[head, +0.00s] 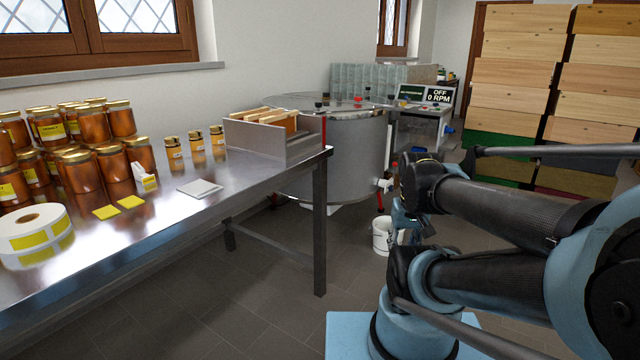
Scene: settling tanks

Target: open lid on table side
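A large round metal tank (345,150) stands on the floor just past the far end of the steel table. Its top is covered by a flat lid (335,103), seen at a shallow angle, with small dark and red knobs on it. The lid looks shut on the table side, though the metal box on the table hides part of that side. My arm reaches in from the right, and my gripper (405,222) hangs low in front of the tank's right side, apart from the lid. It is small and partly hidden by my arm, so its fingers are unclear.
The steel table (230,205) holds honey jars (95,150), a label roll (38,235) and a metal box (262,138) with wooden frames. A white bucket (382,236) stands below the tank. Stacked wooden boxes (510,75) line the back right.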

